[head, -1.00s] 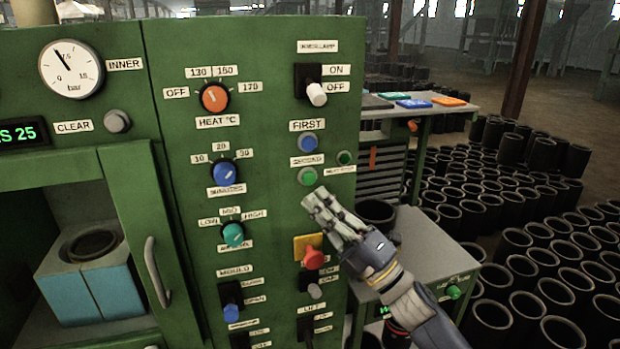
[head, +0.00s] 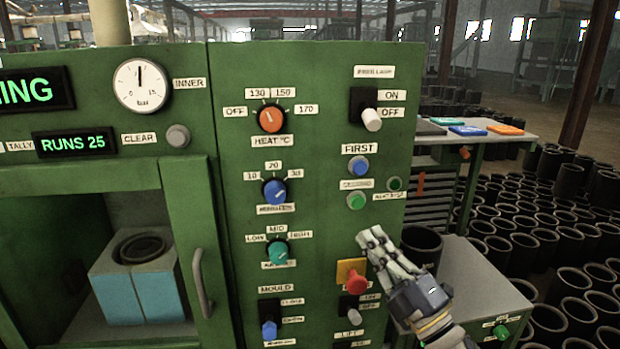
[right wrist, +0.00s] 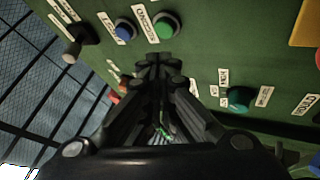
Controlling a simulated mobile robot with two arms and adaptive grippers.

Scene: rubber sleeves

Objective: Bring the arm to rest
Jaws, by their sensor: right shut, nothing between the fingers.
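My right gripper (head: 372,240) is in front of the lower right part of the green machine panel (head: 318,130), below the green SECOND button (head: 356,201) and beside the red emergency knob (head: 355,278) on its yellow plate. Its fingers are together and hold nothing. In the right wrist view its closed fingertips (right wrist: 158,62) point toward the panel, just below the green button (right wrist: 166,26) and the blue FIRST button (right wrist: 125,30). I cannot tell the exact gap to the panel. My left gripper is not in view.
The panel bears orange, blue and teal dials and a mould switch (head: 269,329). A door handle (head: 202,283) sticks out at left. A grey cabinet (head: 470,280) with a black sleeve (head: 421,246) stands at right. Many black sleeves cover the floor beyond.

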